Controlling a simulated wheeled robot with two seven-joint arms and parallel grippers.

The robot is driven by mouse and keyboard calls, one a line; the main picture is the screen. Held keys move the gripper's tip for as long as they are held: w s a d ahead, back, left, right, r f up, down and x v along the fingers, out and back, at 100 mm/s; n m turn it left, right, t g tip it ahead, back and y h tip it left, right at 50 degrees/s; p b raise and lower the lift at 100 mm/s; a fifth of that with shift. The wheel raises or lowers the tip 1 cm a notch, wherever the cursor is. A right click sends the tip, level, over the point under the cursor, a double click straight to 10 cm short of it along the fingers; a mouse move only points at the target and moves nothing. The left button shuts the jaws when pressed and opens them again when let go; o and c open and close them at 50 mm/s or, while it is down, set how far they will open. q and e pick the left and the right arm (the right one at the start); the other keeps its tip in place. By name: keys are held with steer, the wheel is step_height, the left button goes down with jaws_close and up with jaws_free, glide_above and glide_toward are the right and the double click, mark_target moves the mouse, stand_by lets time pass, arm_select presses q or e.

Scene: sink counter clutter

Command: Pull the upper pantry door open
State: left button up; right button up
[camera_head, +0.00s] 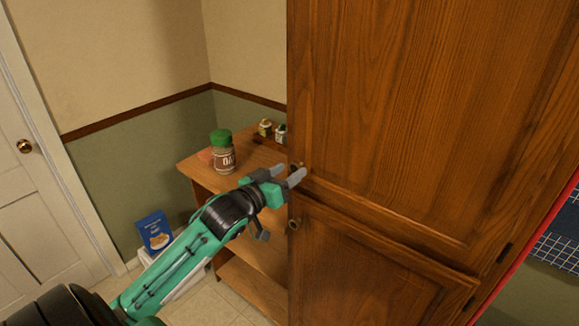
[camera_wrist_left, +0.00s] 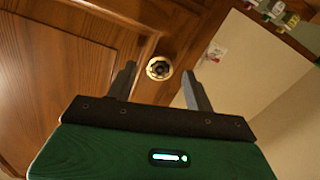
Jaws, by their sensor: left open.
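The upper pantry door (camera_head: 424,118) is a tall brown wooden panel and looks shut. Its small round knob (camera_head: 299,165) is near the lower left corner, partly hidden by my fingers. My left gripper (camera_head: 289,174) is open at this knob. In the left wrist view a brass knob with a dark centre (camera_wrist_left: 159,69) shows between the two spread fingertips, apart from both. I cannot tell how far ahead of the fingertips it is. My right gripper is not in view.
The lower pantry door (camera_head: 375,270) has its own knob (camera_head: 294,223) just below my gripper. Left of the pantry, a wooden shelf (camera_head: 200,166) holds a green-lidded jar (camera_head: 224,158) and small jars (camera_head: 265,128). A blue box (camera_head: 154,231) stands low at the left.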

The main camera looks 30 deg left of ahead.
arm_select(q)
steer(key=shift+w, duration=0.65)
jaws_close()
